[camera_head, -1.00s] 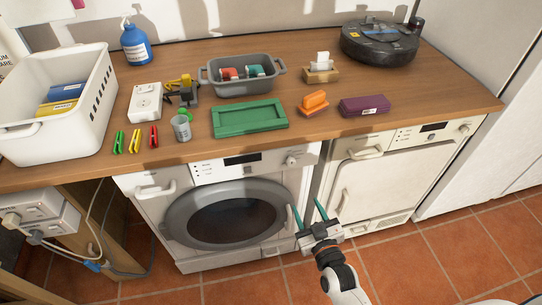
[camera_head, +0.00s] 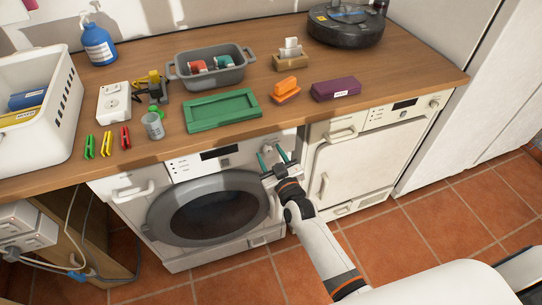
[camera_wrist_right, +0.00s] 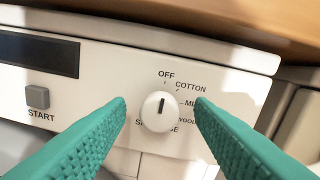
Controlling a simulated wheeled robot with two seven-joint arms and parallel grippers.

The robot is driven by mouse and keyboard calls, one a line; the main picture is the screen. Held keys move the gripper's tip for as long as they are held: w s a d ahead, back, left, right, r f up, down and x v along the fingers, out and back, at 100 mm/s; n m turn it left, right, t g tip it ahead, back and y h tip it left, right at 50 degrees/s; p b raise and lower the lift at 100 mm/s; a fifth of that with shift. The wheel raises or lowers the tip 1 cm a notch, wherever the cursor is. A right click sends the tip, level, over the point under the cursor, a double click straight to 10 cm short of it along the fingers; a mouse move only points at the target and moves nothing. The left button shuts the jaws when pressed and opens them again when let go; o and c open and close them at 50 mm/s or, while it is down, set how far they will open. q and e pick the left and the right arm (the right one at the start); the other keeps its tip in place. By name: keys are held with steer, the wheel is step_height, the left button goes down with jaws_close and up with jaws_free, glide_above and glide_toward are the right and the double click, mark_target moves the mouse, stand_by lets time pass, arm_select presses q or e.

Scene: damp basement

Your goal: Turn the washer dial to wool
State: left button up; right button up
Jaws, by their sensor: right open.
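The washer (camera_head: 128,206) is a white front loader with a grey round door, under the wooden counter. Its dial (camera_wrist_right: 157,112) is a white round knob on the panel; in the right wrist view its dark mark points up, close to OFF. COTTON and a partly covered label starting with MI sit clockwise of OFF. The wool label (camera_wrist_right: 187,121) is lower right, partly hidden by a finger; lower labels are partly blocked by the knob. My right gripper (camera_head: 272,154) is open, its teal fingers either side of the dial, apparently not touching it. My left gripper is out of view.
The counter edge (camera_head: 240,135) overhangs just above the panel. A START button (camera_wrist_right: 37,97) and dark display (camera_wrist_right: 38,50) lie left of the dial. A white dryer (camera_head: 365,165) stands right of the washer. A green tray (camera_head: 222,110) and other items sit on the counter.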

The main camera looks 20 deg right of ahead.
steer(key=c, duration=1)
